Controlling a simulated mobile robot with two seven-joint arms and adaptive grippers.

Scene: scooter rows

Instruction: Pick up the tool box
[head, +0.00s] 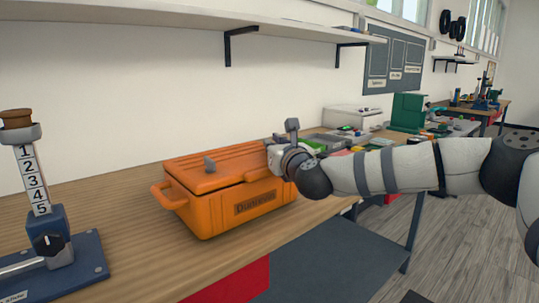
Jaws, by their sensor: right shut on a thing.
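The orange tool box (215,205) stands on the wooden workbench (130,245) in the middle of the head view. Its lid looks closed, and a side handle sticks out at its left end. My right arm comes in from the right, and my right gripper (274,157) is at the right end of the tool box. The gripper is shut on the tool box there, though its fingertips are mostly hidden by my wrist. My left gripper is not in view.
A blue stand with a numbered post (38,185) is on the bench at the left. Behind my arm are a white case (350,117), a green box (408,110) and several small items. A wall shelf (180,12) runs above. Bare bench lies between stand and tool box.

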